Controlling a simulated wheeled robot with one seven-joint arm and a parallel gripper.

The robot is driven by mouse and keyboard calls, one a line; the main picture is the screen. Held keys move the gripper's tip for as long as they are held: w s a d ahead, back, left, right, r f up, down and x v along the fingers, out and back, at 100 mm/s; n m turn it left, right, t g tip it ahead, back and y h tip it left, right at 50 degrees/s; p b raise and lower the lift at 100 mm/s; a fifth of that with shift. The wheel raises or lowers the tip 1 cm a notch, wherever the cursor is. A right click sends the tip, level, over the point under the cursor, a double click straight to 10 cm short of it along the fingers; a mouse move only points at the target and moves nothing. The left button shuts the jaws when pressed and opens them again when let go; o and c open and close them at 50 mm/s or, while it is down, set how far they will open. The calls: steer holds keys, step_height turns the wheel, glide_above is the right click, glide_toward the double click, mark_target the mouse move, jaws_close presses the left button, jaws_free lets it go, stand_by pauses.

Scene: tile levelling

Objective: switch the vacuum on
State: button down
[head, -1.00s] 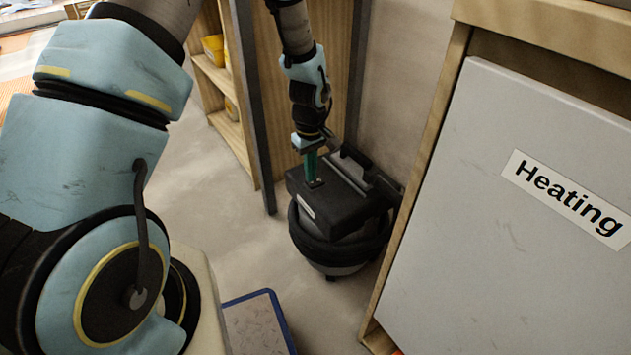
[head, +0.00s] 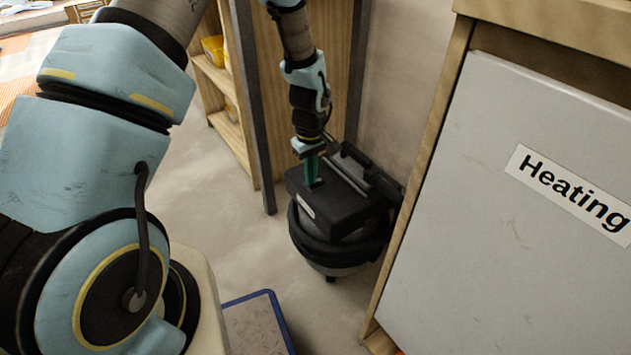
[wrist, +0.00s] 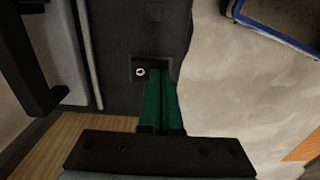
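The vacuum (head: 335,222) is a dark, squat machine with a boxy black top, standing on the floor beside the heating cabinet. Its black top fills the upper middle of the wrist view (wrist: 118,35). A small dark switch plate with a white ring mark (wrist: 140,72) is set in that top. My gripper (head: 314,184) points down at the switch area. Its two green fingers lie side by side, closed with nothing seen between them. In the wrist view the fingertips (wrist: 160,72) are over the plate, just right of the ring, and cover part of it. I cannot tell whether they touch it.
The grey cabinet labelled "Heating" (head: 480,220) stands close on the vacuum's right. A wooden shelf unit (head: 232,130) with a dark post is behind and to the left. A blue-edged tray or panel (head: 258,325) lies in front. The floor (head: 225,225) left of the vacuum is clear.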

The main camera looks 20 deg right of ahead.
steer(key=shift+r, duration=0.1)
step_height(320, 180, up, 7)
steer(key=p, duration=0.6)
stand_by(0.6)
steer(key=w+a+r+m+t, duration=0.1)
steer(key=w+a+r+m, duration=0.15)
steer(key=a+r, duration=1.25)
steer(key=s+a+r, duration=0.3)
steer(key=a, duration=0.5)
steer(key=s+a+r, duration=0.2)
steer(key=s+a, duration=0.2)
steer(key=a, duration=0.4)
step_height(320, 180, up, 24)
steer(key=p, duration=2.4)
steer(key=shift+w+d+m+t, duration=0.3)
steer(key=shift+d+m, duration=0.1)
steer(key=shift+m, duration=0.05)
